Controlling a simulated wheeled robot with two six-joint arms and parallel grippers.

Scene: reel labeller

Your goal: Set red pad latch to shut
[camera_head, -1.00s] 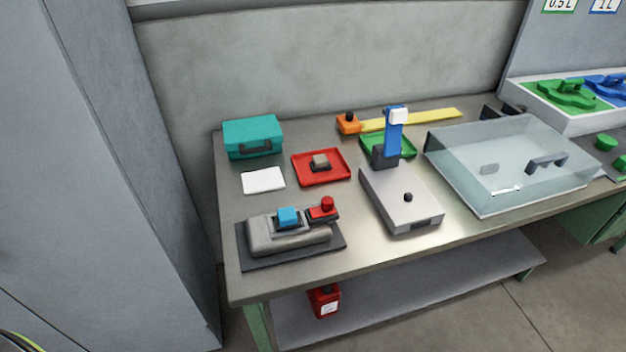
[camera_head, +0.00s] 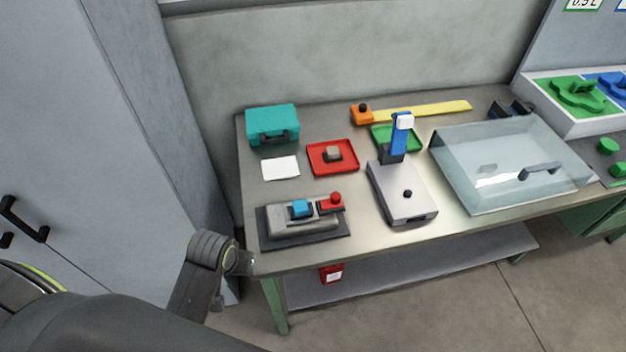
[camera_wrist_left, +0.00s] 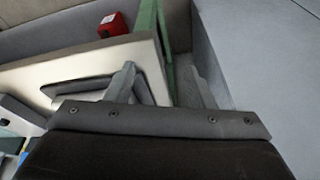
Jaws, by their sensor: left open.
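A low grey device (camera_head: 278,221) on a dark mat stands at the table's front left, with a blue block (camera_head: 301,208) on top and a red part with a round red knob (camera_head: 335,198) at its right end. A red tray (camera_head: 319,168) with a small grey-brown block (camera_head: 333,154) lies behind it. I cannot tell which red part is the latch, nor its setting. My left gripper (camera_wrist_left: 160,75) is open and empty in the left wrist view, near the table's front left corner, apart from both red things. My right gripper is not in view.
A teal case (camera_head: 272,124) and white card (camera_head: 281,168) are at the back left. A grey base with an upright blue lever (camera_head: 398,140) stands right of the red tray. A clear cover (camera_head: 470,190) is further right. A grey cabinet (camera_head: 100,110) is at left.

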